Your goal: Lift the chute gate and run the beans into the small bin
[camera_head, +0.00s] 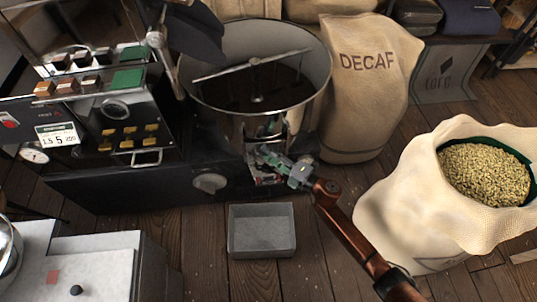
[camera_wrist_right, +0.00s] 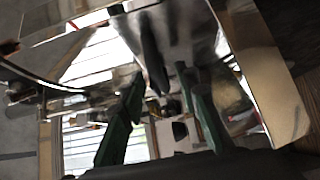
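The round metal cooling drum (camera_head: 316,48) has a stirring arm across it and dark contents, probably beans. The shiny chute (camera_head: 266,125) is on its front, partly hidden by my right gripper. The small grey bin (camera_head: 262,251) stands on the floor below and looks empty. My right gripper (camera_head: 262,161) is at the chute front, coming from the lower right. In the right wrist view its green fingers (camera_wrist_right: 163,105) are apart, facing shiny metal (camera_wrist_right: 190,35) that reflects them. A dark upright piece shows ahead; I cannot tell whether it is the gate handle or a reflection. My left gripper is out of view.
An open sack of pale beans (camera_head: 400,205) stands at right, close to my right arm. A DECAF sack (camera_head: 370,75) stands behind. The roaster control panel (camera_head: 120,115) is at left, a white-topped counter (camera_head: 100,265) at lower left. Floor around the bin is clear.

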